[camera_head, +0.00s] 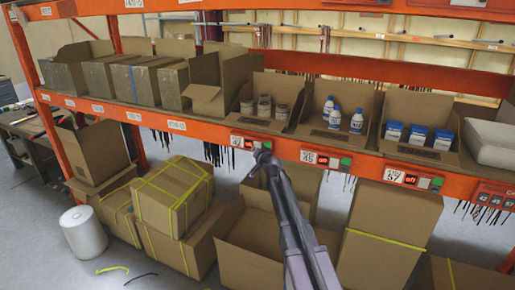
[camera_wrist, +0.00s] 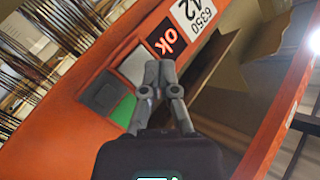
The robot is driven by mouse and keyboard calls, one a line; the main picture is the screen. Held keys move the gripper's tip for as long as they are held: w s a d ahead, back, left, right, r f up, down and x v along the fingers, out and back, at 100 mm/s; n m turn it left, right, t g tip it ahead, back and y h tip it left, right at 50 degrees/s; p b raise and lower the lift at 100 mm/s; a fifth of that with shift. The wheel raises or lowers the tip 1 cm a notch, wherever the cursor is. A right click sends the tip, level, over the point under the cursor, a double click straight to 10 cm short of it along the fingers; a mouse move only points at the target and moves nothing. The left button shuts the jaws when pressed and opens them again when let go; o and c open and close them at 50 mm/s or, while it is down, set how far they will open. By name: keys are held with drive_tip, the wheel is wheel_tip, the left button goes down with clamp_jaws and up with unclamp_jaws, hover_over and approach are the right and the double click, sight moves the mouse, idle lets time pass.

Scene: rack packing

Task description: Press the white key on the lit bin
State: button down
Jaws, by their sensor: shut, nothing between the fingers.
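My gripper (camera_head: 262,150) is shut and empty, its fingertips at the key panel on the shelf edge below the bin of cans (camera_head: 247,108). In the wrist view the closed fingertips (camera_wrist: 160,68) are right beside the white key (camera_wrist: 133,67) and partly cover the panel. I cannot tell whether they touch the key. The panel's display (camera_wrist: 167,40) reads "ok", next to a label (camera_wrist: 192,14) with 42. A green key (camera_wrist: 124,111) and a dark grey key (camera_wrist: 103,93) lie on the other side of the white key.
Similar panels sit below the bin of bottles (camera_head: 332,138) and the bin of blue-and-white boxes (camera_head: 415,155); the right one (camera_head: 410,180) seems to read "off". The orange shelf beam (camera_head: 190,127) runs across. Several cartons (camera_head: 172,198) stand below, beside a white roll (camera_head: 83,233).

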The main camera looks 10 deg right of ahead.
drive_tip(key=shift+s+a, duration=0.1)
idle(0.3)
drive_tip(key=s+a, duration=0.1)
drive_tip(key=s, duration=0.1)
drive_tip(key=s+a, duration=0.1)
drive_tip(key=s, duration=0.1)
drive_tip(key=shift+a, duration=0.4)
idle(0.7)
